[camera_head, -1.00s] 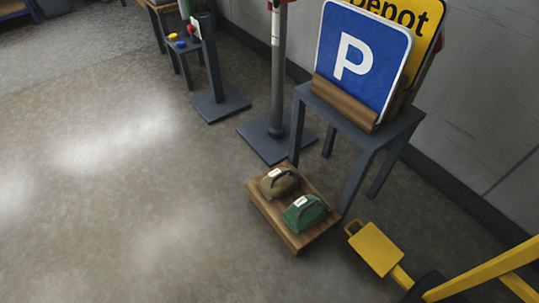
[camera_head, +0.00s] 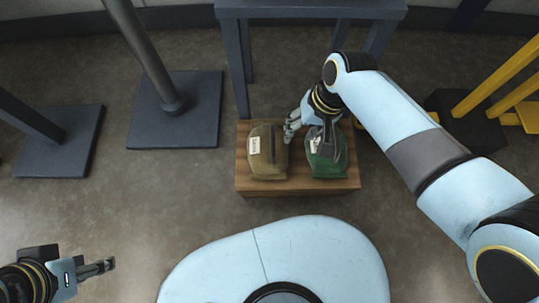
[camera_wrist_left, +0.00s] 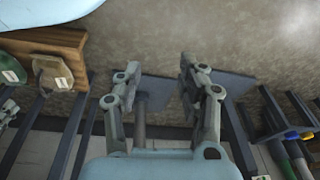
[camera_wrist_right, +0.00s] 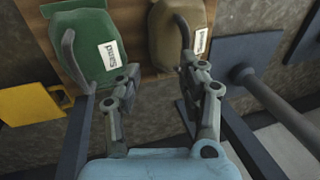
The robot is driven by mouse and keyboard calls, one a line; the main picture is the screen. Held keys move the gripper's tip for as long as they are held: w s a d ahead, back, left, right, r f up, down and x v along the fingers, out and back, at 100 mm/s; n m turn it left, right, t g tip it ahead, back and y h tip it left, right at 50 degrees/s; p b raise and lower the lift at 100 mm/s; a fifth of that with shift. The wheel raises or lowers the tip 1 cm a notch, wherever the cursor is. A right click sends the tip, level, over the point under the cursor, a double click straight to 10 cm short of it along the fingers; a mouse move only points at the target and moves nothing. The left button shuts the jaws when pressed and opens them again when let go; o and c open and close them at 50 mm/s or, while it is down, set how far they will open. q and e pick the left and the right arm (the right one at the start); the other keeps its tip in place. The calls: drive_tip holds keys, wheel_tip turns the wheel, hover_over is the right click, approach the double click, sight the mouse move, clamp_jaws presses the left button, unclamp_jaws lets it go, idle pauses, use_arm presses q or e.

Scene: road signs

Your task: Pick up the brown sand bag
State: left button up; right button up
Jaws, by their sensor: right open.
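The brown sand bag (camera_head: 267,152) sits upright on the left part of a wooden board (camera_head: 300,186). It has a dark top handle and a white label, and also shows in the right wrist view (camera_wrist_right: 166,40) and the left wrist view (camera_wrist_left: 50,75). My right gripper (camera_head: 300,126) is above the board, between the brown bag and the green one. Its fingers are apart with nothing held; one overlaps the brown bag's edge in the right wrist view (camera_wrist_right: 160,72), but contact cannot be told. My left gripper (camera_head: 100,267) is open and empty, far left of the board.
A green sand bag (camera_head: 335,166) sits right of the brown one, partly hidden by my right gripper. A dark stand (camera_head: 310,9) rises behind the board. A post on a square base (camera_head: 200,115) stands to its left. Yellow frame parts (camera_head: 510,75) are at right.

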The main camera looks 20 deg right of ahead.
sight(274, 137)
use_arm(q)
wheel_tip(274, 137, up, 5)
drive_tip(key=w+t+b, duration=0.1)
drive_tip(key=w+b, duration=0.1)
drive_tip(key=b, duration=0.2)
use_arm(e)
drive_tip(key=shift+y, duration=0.3)
drive_tip(key=w+a+f, duration=0.3)
drive_tip(key=shift+w+a, duration=0.2)
drive_tip(key=shift+a, duration=0.1)
drive_tip(key=shift+w+a+f+b, duration=0.1)
drive_tip(key=shift+a+f+b, duration=0.05)
drive_tip(key=shift+f+b, duration=0.3)
drive_tip(key=b+x, duration=0.2)
drive_tip(key=shift+f, duration=0.35)
drive_tip(key=shift+w+a+f+b, duration=0.1)
drive_tip(key=shift+a+f+b, duration=0.15)
drive_tip(key=shift+f+b, duration=0.35)
drive_tip(key=shift+w+a+f+b, duration=0.1)
drive_tip(key=shift+a+f+b, duration=0.1)
drive_tip(key=shift+f+b, duration=0.35)
use_arm(q)
wheel_tip(274, 137, down, 8)
drive_tip(key=w+d+t, duration=0.1)
drive_tip(key=w+t, duration=0.1)
drive_tip(key=t, duration=0.5)
drive_tip(key=shift+d+r+h, duration=0.15)
drive_tip(key=shift+r+h, duration=0.1)
drive_tip(key=shift+h, duration=0.15)
drive_tip(key=shift+w, duration=0.1)
